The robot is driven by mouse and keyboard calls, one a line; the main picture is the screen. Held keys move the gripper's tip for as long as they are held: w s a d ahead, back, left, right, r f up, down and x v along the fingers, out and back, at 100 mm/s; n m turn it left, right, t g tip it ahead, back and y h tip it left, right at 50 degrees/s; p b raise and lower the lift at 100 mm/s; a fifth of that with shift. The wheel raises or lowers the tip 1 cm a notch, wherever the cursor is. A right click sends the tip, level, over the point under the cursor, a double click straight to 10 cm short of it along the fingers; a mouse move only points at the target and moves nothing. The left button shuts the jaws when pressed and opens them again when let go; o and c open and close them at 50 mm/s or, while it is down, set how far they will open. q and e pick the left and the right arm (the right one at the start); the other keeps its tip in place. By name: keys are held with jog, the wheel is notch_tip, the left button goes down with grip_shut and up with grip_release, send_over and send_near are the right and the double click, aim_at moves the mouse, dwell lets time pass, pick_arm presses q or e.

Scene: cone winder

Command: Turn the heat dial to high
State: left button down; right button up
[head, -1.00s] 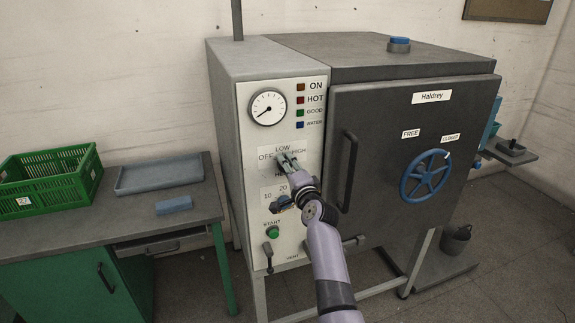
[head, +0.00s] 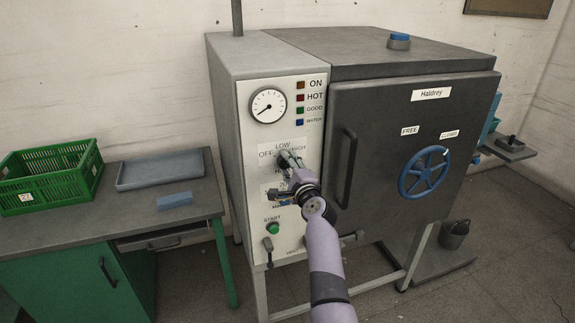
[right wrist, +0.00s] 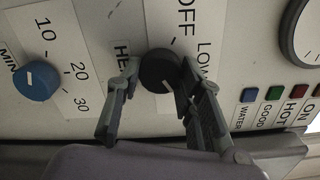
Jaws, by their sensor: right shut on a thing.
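The heat dial (right wrist: 158,72) is a round black knob on the pale control panel, seen in the right wrist view. A label around it reads OFF and LOW, with part of HEAT on its other side. My right gripper (head: 287,160) has its two fingers on opposite sides of the dial, shut on it. In the head view the gripper covers most of the dial, with OFF, LOW and HIGH (head: 298,148) readable around it. I cannot tell which mark the dial points to. My left gripper is not in view.
A blue minute dial (right wrist: 36,80) sits close to the heat dial. A green START button (head: 273,228) and a lever (head: 268,247) are below. The machine's door handle (head: 347,168) stands out to the right. A table (head: 195,231) with a green crate (head: 50,185) is at left.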

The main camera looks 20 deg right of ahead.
jog(key=shift+f, duration=0.1)
jog(key=o, duration=1.2)
jog(key=shift+c, duration=0.2)
